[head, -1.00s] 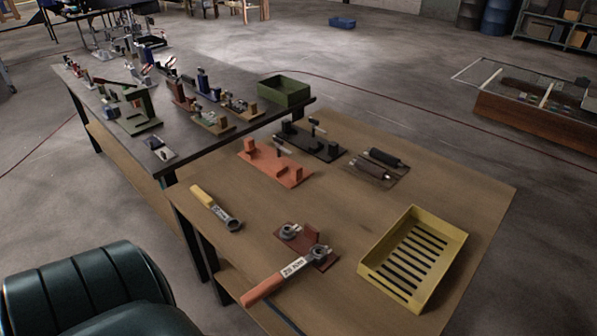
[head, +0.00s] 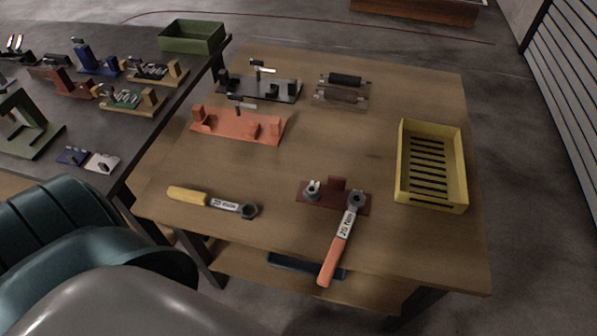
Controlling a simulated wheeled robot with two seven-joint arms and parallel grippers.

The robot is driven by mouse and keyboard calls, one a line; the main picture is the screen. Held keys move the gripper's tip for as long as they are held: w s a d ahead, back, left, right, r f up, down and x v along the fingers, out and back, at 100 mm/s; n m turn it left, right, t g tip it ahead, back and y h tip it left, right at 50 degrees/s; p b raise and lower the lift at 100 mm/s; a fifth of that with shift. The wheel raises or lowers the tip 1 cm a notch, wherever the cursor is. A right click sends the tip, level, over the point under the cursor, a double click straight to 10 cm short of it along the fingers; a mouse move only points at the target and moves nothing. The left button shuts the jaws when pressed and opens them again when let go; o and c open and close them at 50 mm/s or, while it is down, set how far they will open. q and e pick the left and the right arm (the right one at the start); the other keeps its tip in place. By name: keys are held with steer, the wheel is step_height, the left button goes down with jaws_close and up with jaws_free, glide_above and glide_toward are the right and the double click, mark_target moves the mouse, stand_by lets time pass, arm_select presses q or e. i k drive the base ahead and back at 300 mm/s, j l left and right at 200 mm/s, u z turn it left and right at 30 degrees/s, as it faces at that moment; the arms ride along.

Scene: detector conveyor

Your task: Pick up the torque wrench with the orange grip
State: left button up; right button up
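The torque wrench with the orange grip (head: 335,260) lies at the front of the wooden table. Its ring head rests on a dark red holder (head: 327,199), and its grip points toward me, reaching the table's front edge. A label with writing shows on its shaft. A second wrench with a yellow grip (head: 190,196) lies to its left, its head pointing right. Neither of my grippers shows in the head view.
A yellow slotted tray (head: 402,170) stands at the right of the wooden table (head: 350,135). An orange fixture (head: 235,126), a black fixture (head: 285,92) and dark rollers (head: 345,80) stand farther back. A teal chair (head: 95,240) is at the left front. The table's middle is clear.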

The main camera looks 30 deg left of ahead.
mark_target(326, 274)
steer(key=k+j, duration=0.15)
steer(key=j, duration=0.25)
steer(key=k+j, duration=0.1)
steer(key=j, duration=0.25)
steer(key=k+j, duration=0.15)
steer(key=j, duration=0.25)
steer(key=k+j, duration=0.15)
steer(key=j, duration=0.2)
